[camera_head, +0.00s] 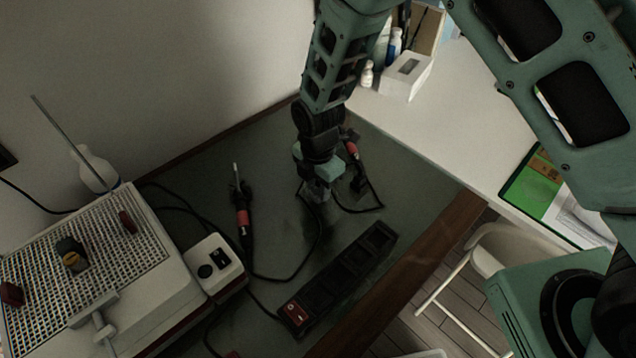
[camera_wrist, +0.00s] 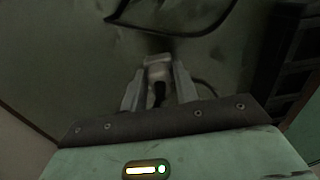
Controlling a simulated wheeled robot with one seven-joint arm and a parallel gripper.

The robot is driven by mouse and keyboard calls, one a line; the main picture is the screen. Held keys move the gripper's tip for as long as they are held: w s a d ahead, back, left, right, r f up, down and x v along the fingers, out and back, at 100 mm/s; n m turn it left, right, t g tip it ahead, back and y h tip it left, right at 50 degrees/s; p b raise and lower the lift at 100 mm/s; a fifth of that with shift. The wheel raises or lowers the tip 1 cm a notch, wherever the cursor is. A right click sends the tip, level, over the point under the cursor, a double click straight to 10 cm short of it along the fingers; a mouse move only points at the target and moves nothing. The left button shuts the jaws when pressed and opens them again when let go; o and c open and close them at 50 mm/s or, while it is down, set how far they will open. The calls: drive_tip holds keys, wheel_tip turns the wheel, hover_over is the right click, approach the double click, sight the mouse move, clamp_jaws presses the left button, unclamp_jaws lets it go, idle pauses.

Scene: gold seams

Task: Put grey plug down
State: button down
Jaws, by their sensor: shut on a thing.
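My gripper (camera_head: 316,190) points down over the dark green work mat (camera_head: 290,150), in the upper middle of the head view. In the wrist view my gripper (camera_wrist: 158,88) has its two grey fingers closed around the grey plug (camera_wrist: 158,66). The plug sits between the fingertips, with a dark gap or cord below its top edge. A dark cable runs near it. In the head view the plug is small and dark and hard to tell from the fingers. I cannot tell whether it touches the mat.
A black power strip (camera_head: 345,275) lies at the mat's front right. A soldering iron (camera_head: 243,215) with a red band lies left of my gripper, its cable looping across the mat. A white station (camera_head: 212,268) and a perforated bench unit (camera_head: 105,255) stand left. A white box (camera_head: 405,75) stands behind.

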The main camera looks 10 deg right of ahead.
sight(318, 184)
drive_tip(key=shift+f+b, duration=0.45)
drive_tip(key=shift+f, duration=0.2)
drive_tip(key=c, duration=1.1)
unclamp_jaws()
drive_tip(key=shift+o, duration=0.2)
drive_tip(key=shift+r, duration=0.1)
wheel_tip(318, 184, up, 12)
drive_tip(key=s+d+r+m, duration=0.2)
drive_tip(key=s+r+m, duration=0.2)
drive_tip(key=s, duration=0.4)
drive_tip(key=s+d+r+m, duration=0.2)
drive_tip(key=s+r+m, duration=0.2)
drive_tip(key=s+m, duration=0.3)
drive_tip(key=s+d+r+m, duration=0.2)
drive_tip(key=s+r+m, duration=0.2)
drive_tip(key=s+m, duration=0.2)
drive_tip(key=s, duration=0.2)
drive_tip(key=shift+s+d+y+b, duration=0.25)
drive_tip(key=shift+s+y+b, duration=0.05)
drive_tip(key=shift+s, duration=0.1)
